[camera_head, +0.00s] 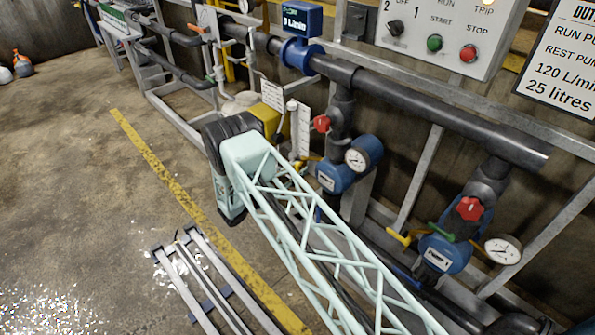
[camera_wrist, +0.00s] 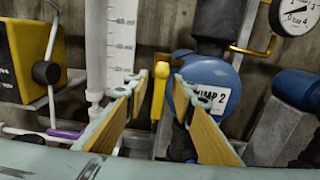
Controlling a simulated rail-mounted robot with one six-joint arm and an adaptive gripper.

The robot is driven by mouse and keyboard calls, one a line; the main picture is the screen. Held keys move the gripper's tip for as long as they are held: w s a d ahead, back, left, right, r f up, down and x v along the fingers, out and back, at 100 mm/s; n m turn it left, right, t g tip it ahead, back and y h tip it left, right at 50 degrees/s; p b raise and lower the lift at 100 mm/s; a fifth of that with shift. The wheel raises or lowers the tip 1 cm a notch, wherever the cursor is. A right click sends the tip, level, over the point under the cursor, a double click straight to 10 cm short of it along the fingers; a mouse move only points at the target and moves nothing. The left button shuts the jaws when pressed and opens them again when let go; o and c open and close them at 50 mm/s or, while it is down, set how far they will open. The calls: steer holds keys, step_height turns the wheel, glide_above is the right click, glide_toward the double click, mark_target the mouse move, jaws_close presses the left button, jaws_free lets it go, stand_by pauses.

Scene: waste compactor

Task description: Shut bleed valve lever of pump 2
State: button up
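The blue pump 2 (camera_wrist: 222,78) shows its white name label in the wrist view. The yellow bleed valve lever (camera_wrist: 158,92) stands roughly upright in the picture, just left of that label. My gripper (camera_wrist: 161,82) is open, with one finger on each side of the lever. A gap shows on both sides of the lever; contact is not visible. In the head view, pump 2 (camera_head: 336,178) stands beyond my arm, and my arm hides the gripper's fingers. The valve body behind the lever is partly hidden.
A graduated white tube (camera_wrist: 120,45) and a yellow box (camera_wrist: 25,55) are left of the lever. A pressure gauge (camera_wrist: 297,14) is upper right. In the head view, another blue pump (camera_head: 445,252) stands right, below a control panel (camera_head: 450,35). The floor at left is open.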

jaws_close()
